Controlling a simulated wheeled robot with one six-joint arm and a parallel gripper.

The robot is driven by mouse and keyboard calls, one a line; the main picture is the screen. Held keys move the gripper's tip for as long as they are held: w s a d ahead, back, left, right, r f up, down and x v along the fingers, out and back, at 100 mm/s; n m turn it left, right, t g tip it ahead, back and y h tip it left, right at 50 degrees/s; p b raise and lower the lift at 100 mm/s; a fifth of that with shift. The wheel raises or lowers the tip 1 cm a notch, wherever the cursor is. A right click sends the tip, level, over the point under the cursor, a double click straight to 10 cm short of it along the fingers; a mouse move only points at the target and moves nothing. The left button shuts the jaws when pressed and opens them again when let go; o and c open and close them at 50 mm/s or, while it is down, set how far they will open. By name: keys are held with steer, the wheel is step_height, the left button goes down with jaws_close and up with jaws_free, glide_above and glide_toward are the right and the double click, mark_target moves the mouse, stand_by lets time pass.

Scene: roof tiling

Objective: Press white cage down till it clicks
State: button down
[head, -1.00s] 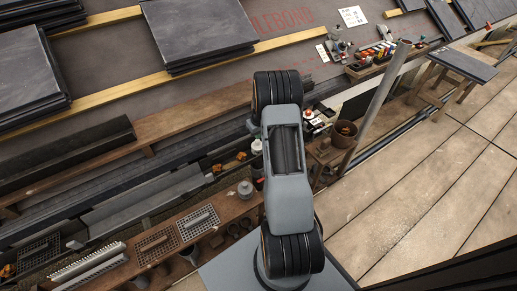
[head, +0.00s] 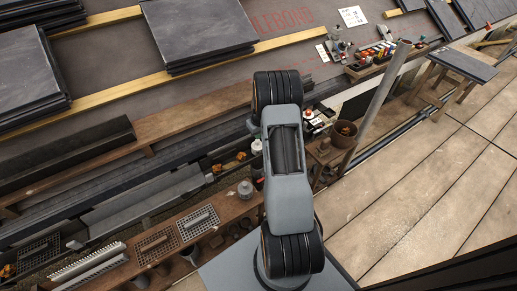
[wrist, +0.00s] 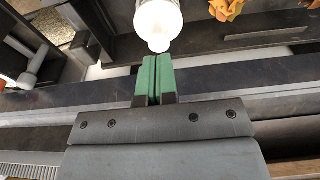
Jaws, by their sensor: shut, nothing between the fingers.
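My gripper (wrist: 153,62) is shut, its two green fingertips together with nothing between them. In the wrist view a bright white rounded object (wrist: 158,22) with a narrower lower end sits just beyond the fingertips; whether they touch it I cannot tell. No thing is clearly a white cage. In the head view my arm hides the gripper. A white ribbed strip (head: 88,262) lies at the lower left, and a small whitish piece (head: 75,243) lies by a dark grille (head: 40,250).
A wooden plank (head: 160,240) carries mesh plates (head: 198,226) and a grey jar (head: 245,188). Orange scraps (wrist: 228,8) lie beyond my gripper. A bucket (head: 345,133) stands right of my arm; the paved floor (head: 430,190) is clear.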

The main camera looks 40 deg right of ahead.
steer(key=shift+f+b, duration=0.8)
steer(key=shift+f, duration=0.4)
stand_by(0.8)
steer(key=shift+r, duration=0.1)
stand_by(0.3)
step_height(320, 180, up, 9)
steer(key=p, duration=0.6)
stand_by(0.3)
stand_by(0.5)
